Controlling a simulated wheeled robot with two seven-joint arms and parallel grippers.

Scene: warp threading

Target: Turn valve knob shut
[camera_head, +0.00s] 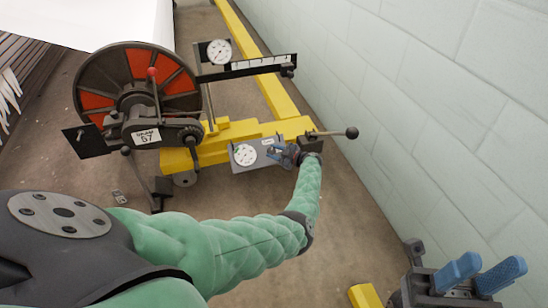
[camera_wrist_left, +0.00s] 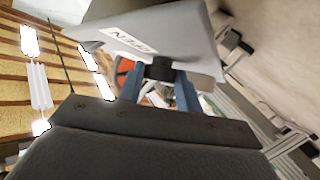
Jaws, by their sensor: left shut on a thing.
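The valve knob (camera_wrist_left: 160,68) is small and black. In the left wrist view it sits against a grey panel (camera_wrist_left: 198,30) that carries a white label reading "OPEN". My left gripper (camera_wrist_left: 168,88) has its two blue fingers shut on the knob. In the head view my left gripper (camera_head: 276,153) is at the right part of the same panel (camera_head: 257,166), beside a round white dial (camera_head: 245,155); the knob is mostly hidden there by the fingers. My right gripper (camera_head: 482,272) is at the lower right, its blue fingers apart, with nothing seen between them.
A yellow-framed machine stands behind, with a large black and red wheel (camera_head: 135,85), a "57" plate (camera_head: 146,137) and an upper gauge (camera_head: 219,52). A lever with a black ball (camera_head: 351,133) sticks out to the right. A pale block wall (camera_head: 430,90) bounds the right side.

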